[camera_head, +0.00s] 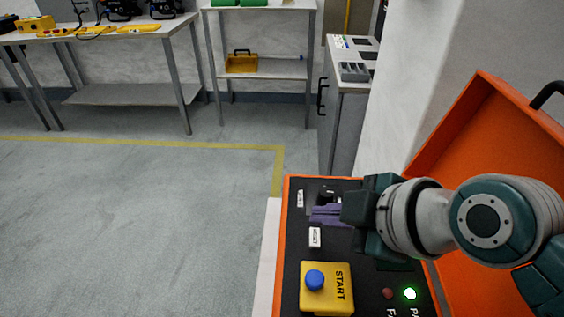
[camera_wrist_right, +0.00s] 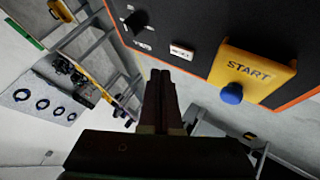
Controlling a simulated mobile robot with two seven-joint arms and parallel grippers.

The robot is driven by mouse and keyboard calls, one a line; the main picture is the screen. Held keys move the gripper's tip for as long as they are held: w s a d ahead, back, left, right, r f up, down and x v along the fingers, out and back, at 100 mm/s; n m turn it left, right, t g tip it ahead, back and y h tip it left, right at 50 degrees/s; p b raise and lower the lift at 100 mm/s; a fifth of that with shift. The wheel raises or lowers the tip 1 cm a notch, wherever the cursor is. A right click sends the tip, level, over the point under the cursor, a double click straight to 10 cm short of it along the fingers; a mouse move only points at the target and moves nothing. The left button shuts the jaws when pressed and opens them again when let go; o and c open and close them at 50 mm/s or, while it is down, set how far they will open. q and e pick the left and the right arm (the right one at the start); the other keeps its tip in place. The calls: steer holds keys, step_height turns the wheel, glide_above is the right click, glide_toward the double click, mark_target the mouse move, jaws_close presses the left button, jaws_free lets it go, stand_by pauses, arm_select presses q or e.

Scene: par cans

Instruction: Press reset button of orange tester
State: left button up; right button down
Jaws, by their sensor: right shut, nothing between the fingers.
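The orange tester (camera_head: 287,190) lies open with a black panel, and its panel also shows in the wrist view (camera_wrist_right: 215,25). A small white block with dark lettering, apparently the reset button (camera_head: 315,237), sits on the panel; it also shows in the wrist view (camera_wrist_right: 182,52). A yellow START box (camera_head: 340,288) with a blue button (camera_head: 314,280) is nearer. My right gripper (camera_head: 316,215) is shut and empty, its fingers over the panel just beyond the white block. In the wrist view the fingertips (camera_wrist_right: 161,73) are left of and below the block; contact cannot be told. My left gripper is out of view.
A dark knob (camera_head: 328,192) is at the panel's far end. The raised orange lid (camera_head: 480,130) stands at right, near my arm. Open floor (camera_head: 130,220) lies left.

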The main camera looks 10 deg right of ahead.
mark_target(315, 238)
steer(key=shift+f+b, duration=0.4)
steer(key=shift+f, duration=0.55)
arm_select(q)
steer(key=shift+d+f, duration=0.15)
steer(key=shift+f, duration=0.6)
arm_select(e)
steer(key=shift+f, duration=0.1)
stand_by(0.4)
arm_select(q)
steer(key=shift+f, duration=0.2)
arm_select(e)
steer(key=shift+f, duration=0.3)
